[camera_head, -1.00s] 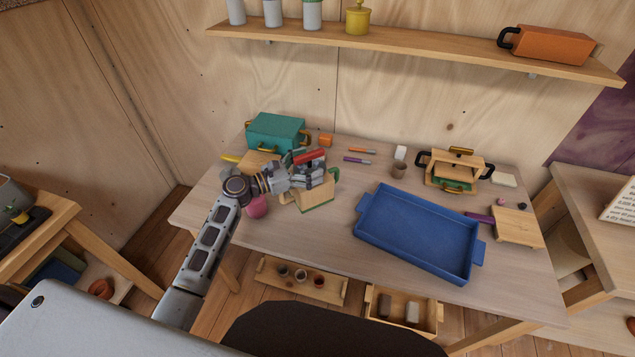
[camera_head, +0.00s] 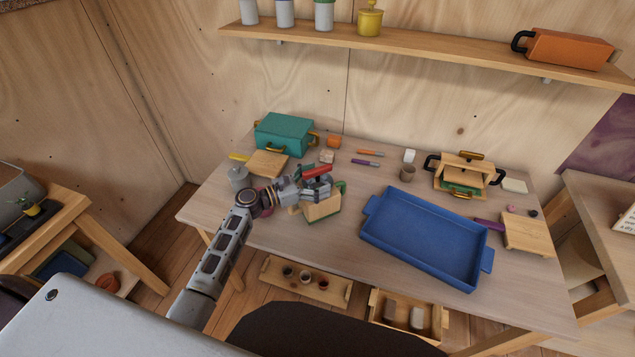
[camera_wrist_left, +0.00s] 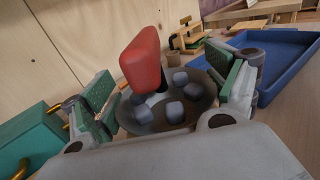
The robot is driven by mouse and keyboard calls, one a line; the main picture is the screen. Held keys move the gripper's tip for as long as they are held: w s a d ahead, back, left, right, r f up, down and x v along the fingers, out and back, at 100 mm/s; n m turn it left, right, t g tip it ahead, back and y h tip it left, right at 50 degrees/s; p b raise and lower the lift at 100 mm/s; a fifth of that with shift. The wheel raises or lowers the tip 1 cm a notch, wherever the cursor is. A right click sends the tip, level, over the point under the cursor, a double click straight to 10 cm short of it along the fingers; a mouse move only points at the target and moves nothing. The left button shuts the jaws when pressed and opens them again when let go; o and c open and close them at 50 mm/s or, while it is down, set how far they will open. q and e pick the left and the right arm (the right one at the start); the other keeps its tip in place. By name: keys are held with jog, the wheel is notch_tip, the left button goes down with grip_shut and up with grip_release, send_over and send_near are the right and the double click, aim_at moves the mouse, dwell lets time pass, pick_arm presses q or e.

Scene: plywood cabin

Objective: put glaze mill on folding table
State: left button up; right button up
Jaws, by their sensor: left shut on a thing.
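The glaze mill (camera_head: 321,209) looks like a wooden box with a green base, a green side handle and a red-handled top. My left gripper (camera_head: 316,188) is shut around its upper part, above the near left of the big pale wooden table (camera_head: 345,243). In the left wrist view the green finger pads (camera_wrist_left: 172,103) stand on both sides of the mill's dark round top, which holds several grey lumps below the red handle (camera_wrist_left: 143,60). I cannot tell whether the mill's base touches the table. My right gripper is out of view.
A blue tray (camera_head: 375,240) lies right of the mill. A teal box (camera_head: 285,133), a wooden board (camera_head: 268,163) and a grey jar (camera_head: 238,177) stand at the left. A press-like wooden piece (camera_head: 465,172) and a side table (camera_head: 595,215) are at the right. A shelf (camera_head: 450,55) hangs above.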

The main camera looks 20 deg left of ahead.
pick_arm(q)
jog(key=shift+f, duration=0.4)
jog(key=o, duration=1.7)
jog(key=shift+f, duration=0.15)
jog(key=shift+c, duration=0.2)
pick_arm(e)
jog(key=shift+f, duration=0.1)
pick_arm(q)
jog(key=shift+s+a, duration=0.1)
jog(key=shift+s+a, duration=0.45)
jog(key=b+v, duration=0.1)
jog(key=v, duration=0.7)
jog(key=shift+s+a, duration=0.2)
jog(key=shift+b+v, duration=0.3)
jog(key=shift+v, duration=0.65)
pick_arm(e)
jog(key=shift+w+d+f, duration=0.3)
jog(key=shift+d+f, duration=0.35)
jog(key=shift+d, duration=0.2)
